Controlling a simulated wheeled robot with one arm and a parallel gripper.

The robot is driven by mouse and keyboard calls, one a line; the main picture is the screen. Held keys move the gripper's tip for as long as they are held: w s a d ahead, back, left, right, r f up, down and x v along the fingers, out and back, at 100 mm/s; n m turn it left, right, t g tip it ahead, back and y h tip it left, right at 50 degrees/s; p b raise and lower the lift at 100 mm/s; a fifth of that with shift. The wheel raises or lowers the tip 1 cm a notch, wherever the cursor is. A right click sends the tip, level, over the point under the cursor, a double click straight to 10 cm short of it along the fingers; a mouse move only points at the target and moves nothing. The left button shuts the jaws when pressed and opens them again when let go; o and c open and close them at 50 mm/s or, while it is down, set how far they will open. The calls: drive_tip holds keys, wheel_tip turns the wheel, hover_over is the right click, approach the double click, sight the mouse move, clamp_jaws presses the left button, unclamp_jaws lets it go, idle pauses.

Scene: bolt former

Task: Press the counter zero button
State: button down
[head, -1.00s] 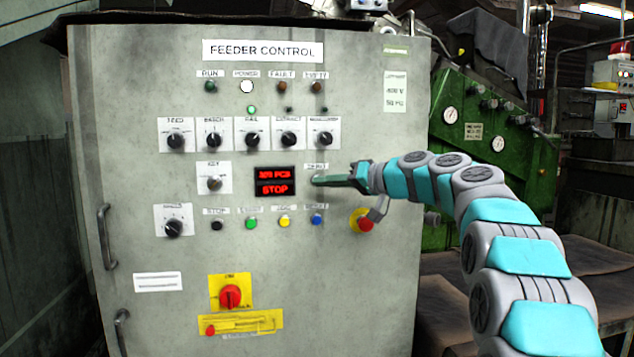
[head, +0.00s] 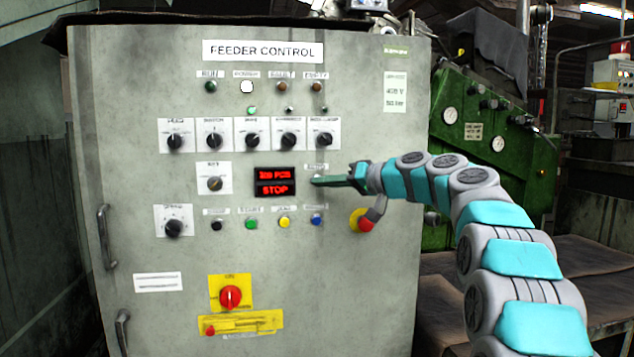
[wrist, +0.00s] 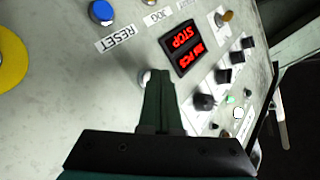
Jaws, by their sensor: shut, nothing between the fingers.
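The grey Feeder Control panel (head: 350,275) faces me. The counter zero button is a small pale button beneath a small label (head: 316,167), right of the red display (head: 274,182). In the head view my gripper (head: 318,181) reaches in from the right, its tips over the button and mostly hiding it. In the wrist view the pale button (wrist: 145,77) shows partly, just left of the shut fingertips (wrist: 159,76). The fingers are shut and hold nothing. I cannot tell whether they touch the button. The display shows a PCS count and STOP.
Below the button is a row with the blue reset button (head: 316,219), a yellow button (head: 284,222) and a green one (head: 251,223). A red emergency stop (head: 366,225) on yellow sits under my wrist. Black knobs (head: 325,139) lie above. A green machine (head: 480,135) stands behind at right.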

drive_tip(key=shift+w+a+r, duration=0.1)
drive_tip(key=shift+w, duration=0.3)
idle(0.7)
idle(0.3)
drive_tip(key=shift+s+d+b, duration=0.2)
drive_tip(key=shift+s+b, duration=0.45)
drive_tip(key=shift+s, duration=0.2)
drive_tip(key=shift+s+d+b, duration=0.25)
drive_tip(key=shift+s+b, duration=0.35)
drive_tip(key=shift+s, duration=0.2)
drive_tip(key=shift+s+d+b, duration=0.25)
drive_tip(key=shift+s+b, duration=0.4)
drive_tip(key=shift+s, duration=0.15)
drive_tip(key=shift+s+d+b, duration=0.25)
drive_tip(key=shift+s+b, duration=0.35)
drive_tip(key=shift+s, duration=0.2)
